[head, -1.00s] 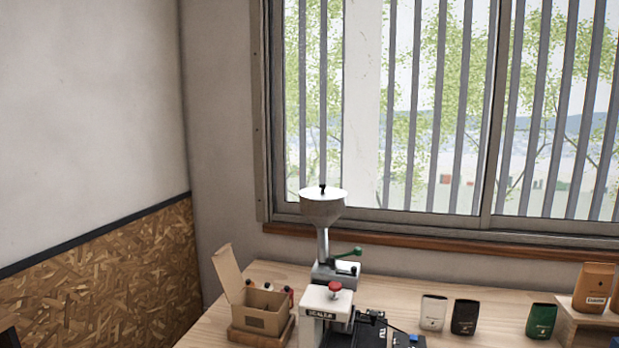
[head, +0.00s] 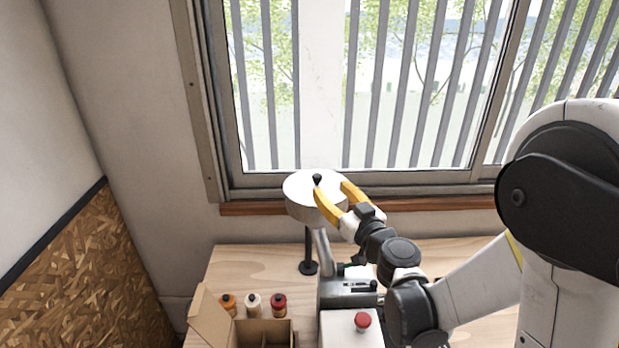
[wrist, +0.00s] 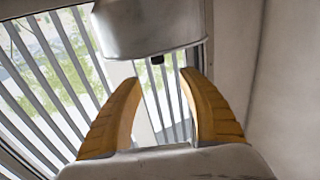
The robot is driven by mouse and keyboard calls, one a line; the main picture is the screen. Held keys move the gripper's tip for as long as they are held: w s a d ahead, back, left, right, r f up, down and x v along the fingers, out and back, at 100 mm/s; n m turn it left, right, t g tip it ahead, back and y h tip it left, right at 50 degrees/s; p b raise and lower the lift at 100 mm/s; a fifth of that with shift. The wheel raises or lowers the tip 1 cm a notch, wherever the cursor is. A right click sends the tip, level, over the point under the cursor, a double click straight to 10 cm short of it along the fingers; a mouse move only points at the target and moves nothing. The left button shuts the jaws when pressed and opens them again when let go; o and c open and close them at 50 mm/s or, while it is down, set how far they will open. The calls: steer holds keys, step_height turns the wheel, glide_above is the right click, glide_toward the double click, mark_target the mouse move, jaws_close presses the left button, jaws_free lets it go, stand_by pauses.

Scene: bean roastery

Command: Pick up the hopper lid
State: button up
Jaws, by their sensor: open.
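The hopper lid (head: 300,187) is a pale, round, flat cover with a small black knob (head: 317,179) on top. It sits on the light grey hopper (head: 303,211) of the grinder in the head view. My gripper (head: 332,188) has two yellow fingers, spread apart at the lid's right side near the knob. In the wrist view the hopper (wrist: 150,30) fills the top of the picture upside down. The knob (wrist: 157,60) shows between and slightly beyond the tips of my open gripper (wrist: 160,76). Contact with the knob is not visible.
The window (head: 400,90) stands close behind the hopper. Below are an open cardboard box (head: 210,325), several small bottles (head: 253,304) and a machine with a red knob (head: 362,321). Bare wooden bench (head: 250,264) shows left of the grinder.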

mark_target(319, 178)
steer(key=x, duration=0.6)
steer(key=p+x, duration=0.1)
steer(key=x, duration=0.2)
steer(key=shift+w+d+f, duration=0.1)
steer(key=shift+w+f, duration=0.05)
steer(key=shift+f, duration=0.2)
jaws_close()
